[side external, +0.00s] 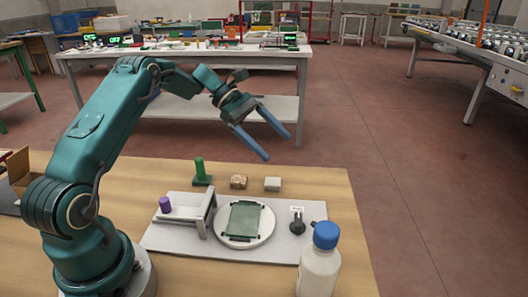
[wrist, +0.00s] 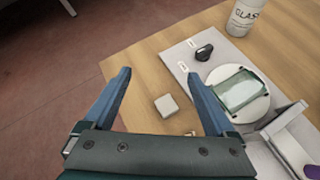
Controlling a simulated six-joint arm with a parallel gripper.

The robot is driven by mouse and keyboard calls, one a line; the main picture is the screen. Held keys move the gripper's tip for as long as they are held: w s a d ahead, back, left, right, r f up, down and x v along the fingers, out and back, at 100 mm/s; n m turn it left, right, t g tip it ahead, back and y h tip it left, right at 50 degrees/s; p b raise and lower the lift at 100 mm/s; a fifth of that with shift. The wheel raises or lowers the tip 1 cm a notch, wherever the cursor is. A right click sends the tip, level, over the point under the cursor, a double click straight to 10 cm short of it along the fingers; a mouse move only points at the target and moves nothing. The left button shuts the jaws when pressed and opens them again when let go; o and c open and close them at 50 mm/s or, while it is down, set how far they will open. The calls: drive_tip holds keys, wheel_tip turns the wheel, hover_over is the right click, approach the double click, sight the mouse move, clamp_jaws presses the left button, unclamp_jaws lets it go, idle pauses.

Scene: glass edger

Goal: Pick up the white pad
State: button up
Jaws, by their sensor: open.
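The white pad (side external: 272,184) is a small pale block lying on the wooden table, just behind the grey board. In the wrist view the white pad (wrist: 166,105) lies below and between my two fingers. My gripper (side external: 266,147) is open and empty, held in the air above the back part of the table. Its two blue fingers also show in the wrist view (wrist: 158,72), spread wide with the pad in the gap between them. No finger touches the pad.
A brown block (side external: 238,182) and a green stand (side external: 201,173) are left of the pad. The grey board (side external: 170,238) carries a round plate (side external: 226,240) with glass, a purple-knobbed fixture (side external: 165,204) and a black knob (side external: 297,226). A blue-capped bottle (side external: 319,270) stands at front right.

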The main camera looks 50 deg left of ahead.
sight(272, 180)
drive_tip(key=a+f+n, duration=0.1)
drive_tip(key=f, duration=0.1)
drive_tip(key=s+a+f+n, duration=0.1)
drive_tip(key=f, duration=0.2)
drive_tip(key=a+f+n, duration=0.1)
drive_tip(key=a+f, duration=0.1)
drive_tip(key=f, duration=0.1)
drive_tip(key=shift+s+a+f+t+h, duration=0.1)
drive_tip(key=shift+s+f+t+h, duration=0.1)
drive_tip(key=shift+s+t+h, duration=0.2)
drive_tip(key=shift+x, duration=2.35)
drive_tip(key=c, duration=1.4)
